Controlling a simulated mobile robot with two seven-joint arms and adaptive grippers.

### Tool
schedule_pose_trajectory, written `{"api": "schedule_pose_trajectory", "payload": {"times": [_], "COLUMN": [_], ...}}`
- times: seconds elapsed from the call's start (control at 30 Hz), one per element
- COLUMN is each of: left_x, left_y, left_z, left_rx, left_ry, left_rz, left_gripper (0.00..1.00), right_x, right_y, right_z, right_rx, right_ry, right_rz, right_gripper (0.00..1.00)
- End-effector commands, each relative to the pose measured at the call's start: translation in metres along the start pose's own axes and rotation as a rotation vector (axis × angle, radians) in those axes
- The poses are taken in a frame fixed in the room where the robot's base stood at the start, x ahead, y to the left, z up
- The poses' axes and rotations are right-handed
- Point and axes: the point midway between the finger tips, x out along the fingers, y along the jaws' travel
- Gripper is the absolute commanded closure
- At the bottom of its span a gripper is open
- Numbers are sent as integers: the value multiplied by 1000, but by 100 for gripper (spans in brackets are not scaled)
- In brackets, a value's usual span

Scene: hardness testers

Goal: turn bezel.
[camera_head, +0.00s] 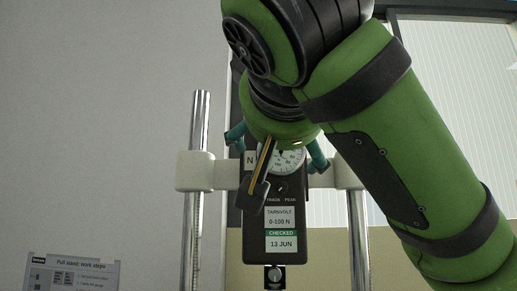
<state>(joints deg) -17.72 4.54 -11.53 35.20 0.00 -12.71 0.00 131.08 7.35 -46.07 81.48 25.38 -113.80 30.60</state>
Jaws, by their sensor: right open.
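A dark force gauge (274,246) hangs upright on a pull stand, with a label reading 0-100 N and a green CHECKED strip. Its round white dial (291,161) shows only in its lower part. The bezel's upper part is hidden behind my right wrist. My right gripper (277,149) is open in front of the dial. Teal parts show at either side of the dial, and a black piece with a yellow stripe slants down over its left side. I cannot tell whether the gripper touches the bezel. My left gripper is out of view.
Two chrome posts (193,235) and a pale crossbar (195,171) flank the gauge. A metal hook fitting (274,276) hangs below it. A "Pull stand: work steps" notice (72,272) is at lower left. The space left of the stand is clear.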

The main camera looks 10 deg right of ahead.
Motion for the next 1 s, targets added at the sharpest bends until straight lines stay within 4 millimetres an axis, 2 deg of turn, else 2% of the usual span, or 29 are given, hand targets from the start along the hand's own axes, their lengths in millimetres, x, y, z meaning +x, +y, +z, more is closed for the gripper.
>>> {"api": "schedule_pose_trajectory", "payload": {"times": [0.03, 0.2, 0.43, 0.57, 0.6, 0.67, 0.7, 0.77, 0.8, 0.83, 1.0], "left_x": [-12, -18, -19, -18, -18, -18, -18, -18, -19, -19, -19], "left_y": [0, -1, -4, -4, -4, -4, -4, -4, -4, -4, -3], "left_z": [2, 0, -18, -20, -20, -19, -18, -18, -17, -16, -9], "left_rx": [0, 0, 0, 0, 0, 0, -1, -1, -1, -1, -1], "left_ry": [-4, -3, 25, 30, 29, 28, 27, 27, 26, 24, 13], "left_rz": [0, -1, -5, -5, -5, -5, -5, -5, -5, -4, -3], "left_gripper": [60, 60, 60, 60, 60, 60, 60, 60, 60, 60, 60], "right_x": [10, 28, 34, 33, 33, 33, 34, 34, 34, 34, 34], "right_y": [1, 1, 0, 0, 0, 0, 0, 0, 0, 0, 0], "right_z": [-4, -2, 1, 1, 1, 1, 1, 1, 1, 1, 1], "right_rx": [-1, -1, 0, 0, -1, -1, -1, 0, 0, 0, -1], "right_ry": [-4, -2, 0, 0, 0, 0, 0, 0, 0, 0, -1], "right_rz": [1, 1, -1, -1, -1, -1, -1, -1, -1, -1, -1], "right_gripper": [2, 2, 2, 2, 18, 42, 58, 79, 96, 100, 100]}}
